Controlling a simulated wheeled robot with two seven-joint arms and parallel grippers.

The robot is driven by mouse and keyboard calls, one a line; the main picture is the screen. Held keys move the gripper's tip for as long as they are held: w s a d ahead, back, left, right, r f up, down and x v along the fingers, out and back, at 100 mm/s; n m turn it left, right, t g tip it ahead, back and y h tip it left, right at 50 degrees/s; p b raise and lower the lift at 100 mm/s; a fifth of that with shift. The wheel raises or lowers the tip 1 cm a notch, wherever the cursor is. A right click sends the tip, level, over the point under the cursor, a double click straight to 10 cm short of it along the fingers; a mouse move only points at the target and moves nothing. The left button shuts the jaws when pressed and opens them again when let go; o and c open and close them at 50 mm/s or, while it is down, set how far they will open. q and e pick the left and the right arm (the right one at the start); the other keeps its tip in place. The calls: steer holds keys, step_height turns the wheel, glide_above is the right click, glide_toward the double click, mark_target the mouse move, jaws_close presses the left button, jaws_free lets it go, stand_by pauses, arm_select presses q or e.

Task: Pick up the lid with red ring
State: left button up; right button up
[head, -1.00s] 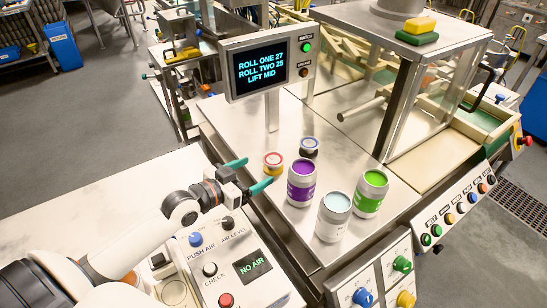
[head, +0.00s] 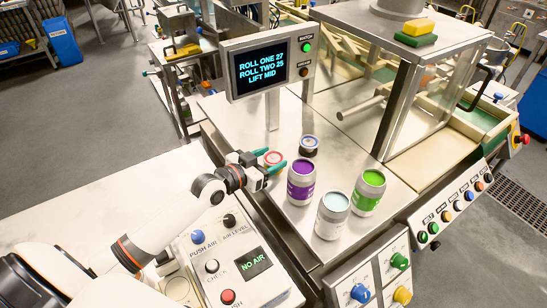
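The lid with the red ring (head: 273,158) is a small round piece with a pale centre, on the steel table left of the purple can. My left gripper (head: 273,159) is at the lid, with one teal finger on its far left side and the other on its near side. The fingers stand apart and look open around the lid. I cannot tell whether they touch it. The near finger and gripper body hide the lid's lower part. A lid with a dark blue ring (head: 309,144) sits just to the right. My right gripper is not in view.
A purple can (head: 301,182), a white can (head: 332,215) and a green can (head: 368,190) stand close by on the steel table (head: 235,117). A display on a post (head: 270,67) rises behind the lids. A control box reading NO AIR (head: 254,262) lies below my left arm.

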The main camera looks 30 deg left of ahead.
arm_select(q)
steer(key=c, duration=0.5)
steer(key=shift+c, duration=0.2)
steer(key=shift+r, duration=0.1)
